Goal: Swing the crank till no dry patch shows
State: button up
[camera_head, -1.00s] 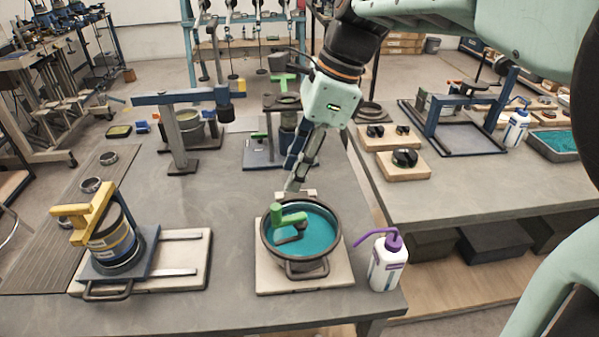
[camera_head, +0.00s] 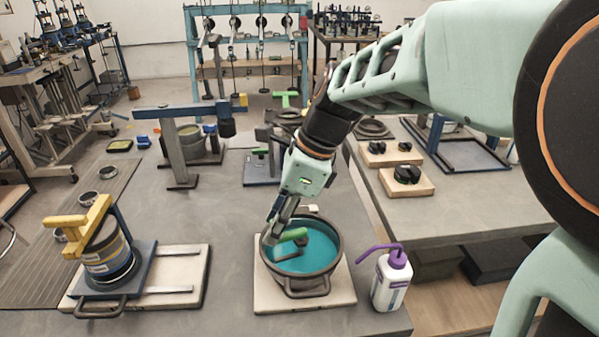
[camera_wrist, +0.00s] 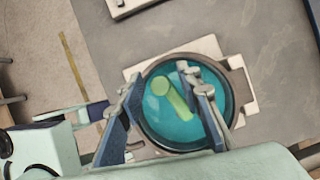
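A round dark-rimmed pan (camera_head: 334,262) with a teal surface sits on a pale board (camera_head: 343,291). It also shows in the wrist view (camera_wrist: 233,103). A green crank (camera_head: 292,235) stands in it, and in the wrist view the crank (camera_wrist: 172,95) lies slanted across the teal. My gripper (camera_head: 270,236) is over the pan's left side, close to the crank. I cannot tell contact. I cannot make out a dry patch on the visible teal.
A white bottle with a purple spout (camera_head: 391,281) stands right of the pan. A blue-armed stand (camera_head: 180,145) is behind. The bench between the pot and the pan is clear.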

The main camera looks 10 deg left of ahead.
grip_shut()
